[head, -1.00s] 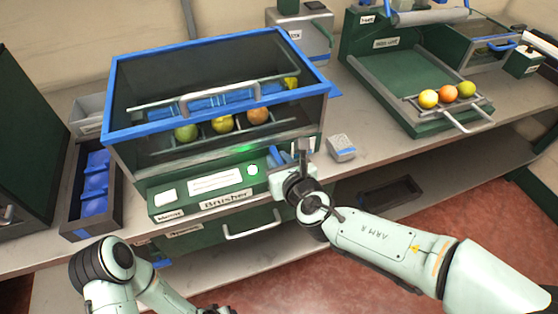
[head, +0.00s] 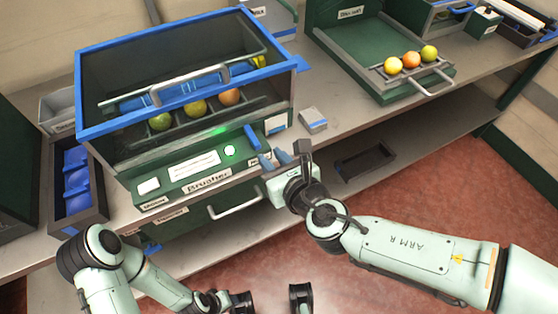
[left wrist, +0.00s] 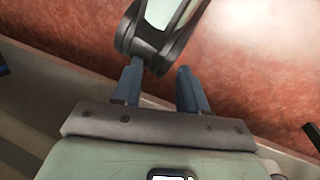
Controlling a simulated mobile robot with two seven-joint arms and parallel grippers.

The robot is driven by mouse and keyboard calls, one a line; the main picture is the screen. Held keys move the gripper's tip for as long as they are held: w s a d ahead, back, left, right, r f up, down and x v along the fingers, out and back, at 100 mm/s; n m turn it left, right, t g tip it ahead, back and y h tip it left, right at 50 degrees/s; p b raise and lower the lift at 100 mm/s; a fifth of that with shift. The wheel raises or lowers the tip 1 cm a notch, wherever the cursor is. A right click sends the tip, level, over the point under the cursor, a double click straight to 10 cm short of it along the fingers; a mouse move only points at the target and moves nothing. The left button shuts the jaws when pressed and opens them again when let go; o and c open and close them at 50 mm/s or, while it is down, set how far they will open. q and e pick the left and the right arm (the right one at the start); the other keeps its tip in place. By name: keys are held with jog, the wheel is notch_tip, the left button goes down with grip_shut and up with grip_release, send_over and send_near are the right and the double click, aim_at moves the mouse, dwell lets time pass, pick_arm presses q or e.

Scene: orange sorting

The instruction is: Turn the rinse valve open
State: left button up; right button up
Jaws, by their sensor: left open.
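No label reading "rinse" is legible. A small blue lever-like piece (head: 252,138) sits on the right of the green Brusher front panel (head: 185,175); I cannot tell if it is the rinse valve. My right gripper (head: 265,161), with blue fingers, is just in front of the panel's right end, apart from the lever. Whether its fingers are open is unclear. My left gripper (left wrist: 160,88) is open and empty in the left wrist view, over the red floor. In the head view, my left arm is at the bottom left, its fingers not clearly shown.
The Brusher's blue-framed clear cover (head: 180,75) is down over several fruits. A blue-lined dark tray (head: 75,190) stands left. A small grey box (head: 313,120) is right. A green tray (head: 385,80) holds three fruits behind it. The floor in front is mostly clear.

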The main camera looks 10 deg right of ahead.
pick_arm(q)
jog(key=shift+s+d+r, duration=0.3)
jog(key=shift+s+r, duration=0.2)
jog(key=shift+s, duration=0.15)
pick_arm(e)
jog(key=v, duration=0.2)
jog(key=shift+s+d+r, duration=0.1)
jog(key=shift+s, duration=0.25)
pick_arm(q)
jog(key=shift+p, duration=0.3)
